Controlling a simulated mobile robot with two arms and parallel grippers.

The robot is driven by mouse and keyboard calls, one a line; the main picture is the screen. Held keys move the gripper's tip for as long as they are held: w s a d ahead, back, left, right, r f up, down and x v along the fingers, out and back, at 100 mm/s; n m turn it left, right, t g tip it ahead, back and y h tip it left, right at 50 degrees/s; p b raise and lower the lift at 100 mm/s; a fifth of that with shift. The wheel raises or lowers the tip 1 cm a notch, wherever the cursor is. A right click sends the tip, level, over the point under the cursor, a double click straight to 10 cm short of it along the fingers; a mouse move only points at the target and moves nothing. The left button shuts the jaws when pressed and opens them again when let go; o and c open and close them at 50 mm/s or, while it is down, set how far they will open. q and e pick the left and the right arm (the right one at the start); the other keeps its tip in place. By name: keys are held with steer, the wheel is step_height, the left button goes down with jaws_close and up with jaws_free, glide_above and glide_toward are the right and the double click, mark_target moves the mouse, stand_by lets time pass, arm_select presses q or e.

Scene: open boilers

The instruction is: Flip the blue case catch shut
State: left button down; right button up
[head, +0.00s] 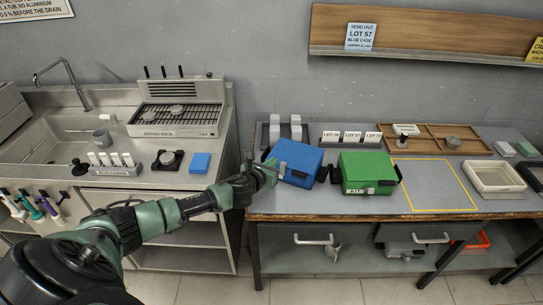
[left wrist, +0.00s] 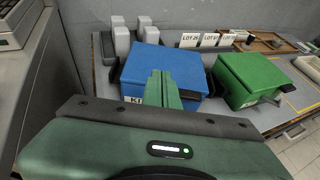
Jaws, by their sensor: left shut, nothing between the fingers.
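The blue case (head: 296,153) stands with its lid down at the left end of the grey-topped bench. It also shows in the left wrist view (left wrist: 140,66). My left gripper (head: 274,170) is at the front left of the case, fingers shut and empty. In the left wrist view the shut fingers (left wrist: 160,80) overlap the case's front and part of its KIT label. A dark catch (left wrist: 189,95) shows just right of the fingers; I cannot tell whether it is fastened or whether the fingers touch it. My right gripper is out of view.
A green case (head: 366,170) stands close to the right of the blue one. Grey blocks (head: 296,128) and lot cards (head: 352,137) stand behind. A yellow-outlined area (head: 433,184) on the bench is empty. A steel counter with a sink is at left.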

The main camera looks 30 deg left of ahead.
arm_select(q)
steer(key=r, duration=0.2)
steer(key=s+r, duration=0.1)
steer(key=shift+s+d+r, duration=0.1)
steer(key=shift+d+r, duration=0.15)
steer(key=shift+r, duration=0.15)
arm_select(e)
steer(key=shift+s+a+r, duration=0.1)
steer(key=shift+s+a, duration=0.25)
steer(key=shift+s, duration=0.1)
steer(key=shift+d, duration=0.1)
